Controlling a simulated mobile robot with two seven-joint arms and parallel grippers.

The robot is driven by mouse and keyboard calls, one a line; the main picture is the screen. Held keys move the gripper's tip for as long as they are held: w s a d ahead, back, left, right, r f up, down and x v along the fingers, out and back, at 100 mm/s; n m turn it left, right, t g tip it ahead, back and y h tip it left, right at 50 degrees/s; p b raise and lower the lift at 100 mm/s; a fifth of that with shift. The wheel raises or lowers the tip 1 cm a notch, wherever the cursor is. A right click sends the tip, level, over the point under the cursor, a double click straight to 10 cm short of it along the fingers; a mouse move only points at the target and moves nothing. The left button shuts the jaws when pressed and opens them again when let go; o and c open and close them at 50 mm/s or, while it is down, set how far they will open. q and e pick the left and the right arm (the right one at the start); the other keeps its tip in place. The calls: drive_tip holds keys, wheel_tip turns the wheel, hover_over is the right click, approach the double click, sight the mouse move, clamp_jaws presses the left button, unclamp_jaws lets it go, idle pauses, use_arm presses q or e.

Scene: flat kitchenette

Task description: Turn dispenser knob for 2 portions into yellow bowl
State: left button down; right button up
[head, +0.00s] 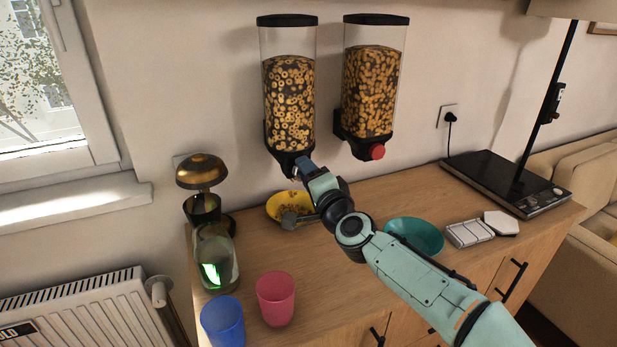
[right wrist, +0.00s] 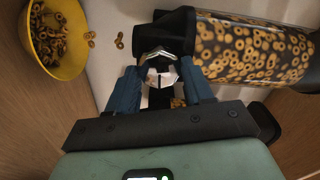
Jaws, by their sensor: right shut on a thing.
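The left dispenser (head: 290,105) is a clear wall-mounted container of ring cereal with a black lid and black outlet. My right gripper (head: 304,168) reaches up to its outlet. In the right wrist view, the gripper's blue fingers (right wrist: 160,80) are shut on a pale, shiny knob (right wrist: 158,66) at the black outlet. The head view hides this knob behind the gripper. The yellow bowl (head: 273,208) stands on the counter below, partly behind my arm. It holds some cereal rings in the right wrist view (right wrist: 80,62). My left gripper is out of view.
A second dispenser (head: 370,95) with a red knob (head: 377,152) hangs to the right. A lamp (head: 202,172), glass jar (head: 216,258), blue cup (head: 223,322) and pink cup (head: 276,298) stand left. A teal bowl (head: 414,236) is right. A few rings (right wrist: 120,40) lie outside the yellow bowl.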

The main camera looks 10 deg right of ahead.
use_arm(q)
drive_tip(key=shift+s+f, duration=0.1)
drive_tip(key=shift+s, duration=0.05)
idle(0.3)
use_arm(e)
drive_tip(key=o, duration=1)
drive_tip(key=shift+o, duration=0.2)
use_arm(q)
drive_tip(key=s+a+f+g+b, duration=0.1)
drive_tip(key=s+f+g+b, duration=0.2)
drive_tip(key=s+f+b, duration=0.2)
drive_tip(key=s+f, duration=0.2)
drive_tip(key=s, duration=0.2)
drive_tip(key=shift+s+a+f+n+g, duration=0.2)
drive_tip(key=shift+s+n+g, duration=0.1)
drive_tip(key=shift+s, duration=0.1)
use_arm(e)
drive_tip(key=s+d, duration=0.2)
drive_tip(key=s, duration=1.1)
drive_tip(key=shift+d, duration=0.3)
drive_tip(key=shift+s, duration=0.1)
